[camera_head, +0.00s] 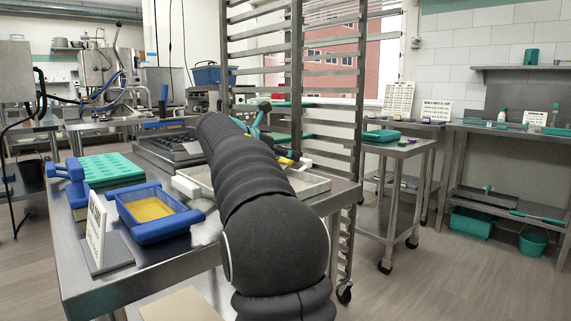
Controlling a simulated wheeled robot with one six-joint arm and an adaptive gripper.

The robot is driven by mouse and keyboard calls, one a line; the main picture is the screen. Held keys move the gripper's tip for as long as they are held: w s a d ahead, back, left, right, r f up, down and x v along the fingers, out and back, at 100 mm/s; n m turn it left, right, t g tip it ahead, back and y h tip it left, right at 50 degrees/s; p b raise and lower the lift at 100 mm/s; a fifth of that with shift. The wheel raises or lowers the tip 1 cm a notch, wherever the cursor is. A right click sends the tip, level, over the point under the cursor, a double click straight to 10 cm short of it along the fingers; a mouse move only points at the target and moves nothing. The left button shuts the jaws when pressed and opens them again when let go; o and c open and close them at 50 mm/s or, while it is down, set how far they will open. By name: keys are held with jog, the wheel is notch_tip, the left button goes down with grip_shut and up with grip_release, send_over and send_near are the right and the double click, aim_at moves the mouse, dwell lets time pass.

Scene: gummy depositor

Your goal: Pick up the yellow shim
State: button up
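A small yellow piece (285,160) shows just right of my arm, by the far edge of a pale shallow tray (312,185) on the steel table. It may be the yellow shim, but it is too small and too covered to tell. My arm, in a black ribbed sleeve, reaches from the bottom of the picture up and away over the table, hiding part of the tray. My gripper is not clearly visible; the arm's far end hides that area. I cannot tell whether anything is held.
A blue-framed box with a yellow bottom (151,209), a sign on a stand (97,225) and a green mold tray (108,168) occupy the table's left side. A tall rack (353,130) stands behind the table's right end. A wheeled cart (397,152) stands farther right.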

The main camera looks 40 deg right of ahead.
jog(key=shift+d+f, duration=0.1)
jog(key=shift+d, duration=0.15)
grip_shut()
